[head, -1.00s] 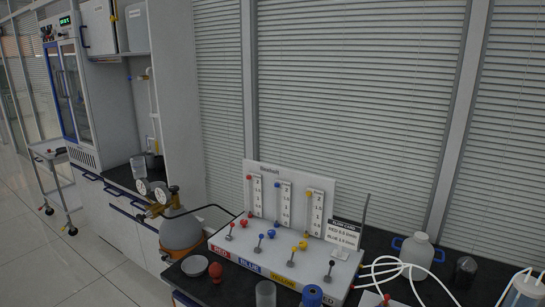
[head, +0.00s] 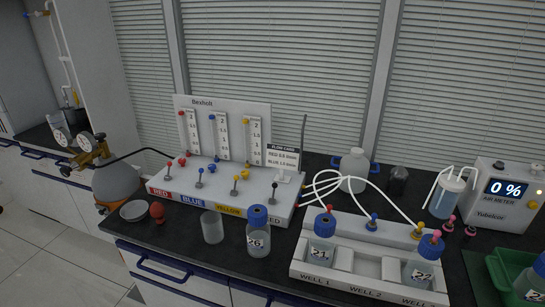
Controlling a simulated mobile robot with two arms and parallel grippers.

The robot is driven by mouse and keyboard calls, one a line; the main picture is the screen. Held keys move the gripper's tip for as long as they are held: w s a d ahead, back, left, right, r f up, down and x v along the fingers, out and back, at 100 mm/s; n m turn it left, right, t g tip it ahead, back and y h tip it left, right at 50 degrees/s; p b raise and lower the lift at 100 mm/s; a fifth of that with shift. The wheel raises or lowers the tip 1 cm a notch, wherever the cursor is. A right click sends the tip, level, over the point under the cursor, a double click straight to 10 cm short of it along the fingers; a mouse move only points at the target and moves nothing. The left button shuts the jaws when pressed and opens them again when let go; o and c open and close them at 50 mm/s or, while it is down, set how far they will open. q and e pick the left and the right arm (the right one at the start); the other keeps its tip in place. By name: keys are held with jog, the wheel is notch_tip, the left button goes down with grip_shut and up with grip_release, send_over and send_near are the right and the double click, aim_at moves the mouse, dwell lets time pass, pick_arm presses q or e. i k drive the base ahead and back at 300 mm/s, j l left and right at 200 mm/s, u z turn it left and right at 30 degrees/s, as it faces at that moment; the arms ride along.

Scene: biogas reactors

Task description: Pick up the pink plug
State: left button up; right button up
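Two small dark pieces with pink tops stand on the black worktop between the well rack and the air meter, the left one (head: 449,223) and the right one (head: 471,229). They are too small to tell which is a plug. Another pink tip (head: 436,236) shows at the blue cap of bottle 27 (head: 421,270) in the right end of the white well rack (head: 345,258). Neither gripper is in view.
The white gas panel (head: 225,190) with coloured knobs stands left of the rack. Bottle 26 (head: 258,240) and an empty beaker (head: 212,228) stand before it. White tubes loop to the rack. The air meter (head: 505,200) reads 0 %. A green tray (head: 500,272) is at right.

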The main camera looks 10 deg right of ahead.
aim_at(452, 217)
jog(key=l+z, duration=0.15)
jog(key=z, duration=0.25)
jog(key=l+z, duration=0.15)
jog(key=z, duration=0.25)
jog(key=i+l+z, duration=0.1)
jog(key=z, duration=0.25)
jog(key=l+z, duration=0.1)
jog(key=z, duration=0.3)
jog(key=i, duration=0.05)
